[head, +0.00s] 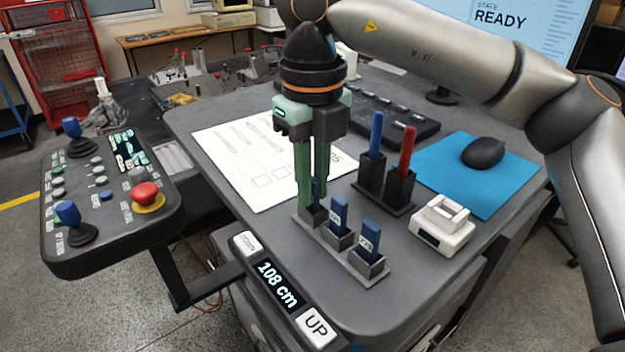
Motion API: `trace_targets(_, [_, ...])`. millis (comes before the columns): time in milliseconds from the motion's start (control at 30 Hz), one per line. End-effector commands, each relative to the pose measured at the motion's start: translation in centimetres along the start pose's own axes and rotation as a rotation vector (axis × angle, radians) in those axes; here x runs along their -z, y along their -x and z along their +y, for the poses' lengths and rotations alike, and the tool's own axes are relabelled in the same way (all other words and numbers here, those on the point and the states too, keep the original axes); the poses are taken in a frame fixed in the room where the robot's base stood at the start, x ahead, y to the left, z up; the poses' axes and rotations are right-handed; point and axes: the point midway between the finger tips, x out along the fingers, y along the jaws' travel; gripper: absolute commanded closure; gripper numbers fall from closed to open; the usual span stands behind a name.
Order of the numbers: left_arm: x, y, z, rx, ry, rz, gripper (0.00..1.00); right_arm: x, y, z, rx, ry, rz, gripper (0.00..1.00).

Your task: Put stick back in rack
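A small grey rack (367,274) with several slots in a row stands near the front edge of the desk. Blue sticks with pale labels stand upright in it: one in the middle slot (340,215) and one in the right slot (369,240). A third blue stick (317,190) is at the left slot, partly hidden by my fingers. My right gripper (313,195) points straight down, its green fingertips beside this stick at the slot. The gap between the fingers is narrow; whether they press on the stick I cannot tell. My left gripper is not in view.
A dark holder (386,190) with a blue pen and a red pen stands just behind the rack. A white device (442,225) is to its right, then a blue mat (478,173) with a mouse. Paper (250,165) lies left. A control panel (110,190) stands at the left.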

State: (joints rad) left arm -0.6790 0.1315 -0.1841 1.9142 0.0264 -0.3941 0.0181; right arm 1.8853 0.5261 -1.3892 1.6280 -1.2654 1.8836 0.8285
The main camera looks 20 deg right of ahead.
Motion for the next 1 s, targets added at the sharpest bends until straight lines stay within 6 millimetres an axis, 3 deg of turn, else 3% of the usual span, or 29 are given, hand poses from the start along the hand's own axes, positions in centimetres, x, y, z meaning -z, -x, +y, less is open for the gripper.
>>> trace_targets(33, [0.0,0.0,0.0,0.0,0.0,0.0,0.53,0.0,0.0,0.0,0.0,0.0,0.0,0.75])
trace_targets(233, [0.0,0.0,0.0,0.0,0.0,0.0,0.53,0.0,0.0,0.0,0.0,0.0,0.0,0.53])
trace_targets(567, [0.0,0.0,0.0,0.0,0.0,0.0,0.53,0.0,0.5,0.0,0.001,0.0,-0.001,0.53])
trace_targets(767, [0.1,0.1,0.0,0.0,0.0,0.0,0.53,-0.1,3.7,0.1,-0.001,0.0,-0.004,0.53])
trace_targets(1000, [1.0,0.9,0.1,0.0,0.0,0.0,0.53,0.0,9.3,0.0,0.002,-0.001,-0.003,0.53])
